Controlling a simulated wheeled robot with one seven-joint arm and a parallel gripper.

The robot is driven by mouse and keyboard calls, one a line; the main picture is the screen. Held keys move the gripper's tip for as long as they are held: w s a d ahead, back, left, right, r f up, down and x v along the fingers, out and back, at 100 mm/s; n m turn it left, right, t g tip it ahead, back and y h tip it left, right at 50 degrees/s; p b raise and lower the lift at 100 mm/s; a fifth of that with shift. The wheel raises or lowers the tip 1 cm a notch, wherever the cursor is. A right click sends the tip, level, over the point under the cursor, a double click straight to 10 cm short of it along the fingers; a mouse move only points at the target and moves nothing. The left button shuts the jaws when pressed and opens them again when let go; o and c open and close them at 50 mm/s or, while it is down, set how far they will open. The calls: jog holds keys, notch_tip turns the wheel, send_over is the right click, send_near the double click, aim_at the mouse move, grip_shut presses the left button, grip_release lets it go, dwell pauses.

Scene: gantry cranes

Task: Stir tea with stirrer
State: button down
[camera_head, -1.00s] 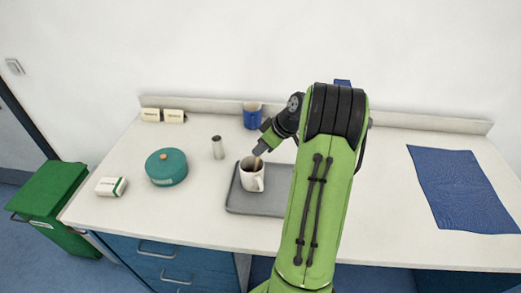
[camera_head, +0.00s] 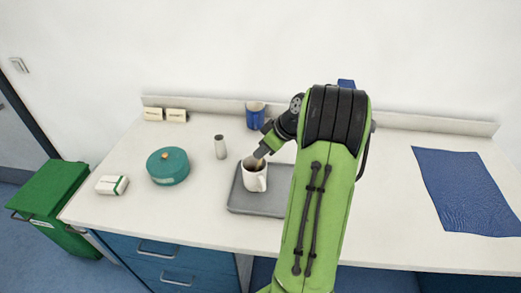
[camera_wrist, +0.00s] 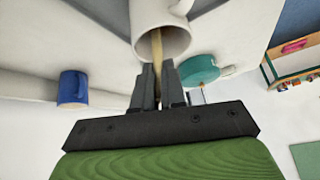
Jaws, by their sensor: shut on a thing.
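A white mug (camera_head: 253,178) stands upright on a grey tray (camera_head: 262,206); the mug also shows at the top of the wrist view (camera_wrist: 172,36). My gripper (camera_head: 261,153) is just above the mug's rim, tilted down to the left. It is shut on a thin tan stirrer (camera_wrist: 157,47). The stirrer's lower end goes inside the mug and is hidden by the mug wall. The tea is hard to make out in these views.
A blue mug (camera_head: 256,116) stands behind the tray. A small metal cylinder (camera_head: 220,147), a teal round tin (camera_head: 168,166) and a white-green box (camera_head: 112,185) stand to the left. A blue cloth (camera_head: 467,190) lies at right. The counter front is clear.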

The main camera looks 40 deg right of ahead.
jog(key=shift+a, duration=0.1)
notch_tip(320, 180, up, 10)
jog(key=s+d+p, duration=0.1)
jog(key=p, duration=0.7)
jog(key=shift+s+f, duration=0.2)
jog(key=shift+s, duration=0.05)
jog(key=shift+d, duration=0.1)
dwell(0.5)
notch_tip(320, 180, up, 5)
jog(key=p, duration=0.4)
dwell(0.3)
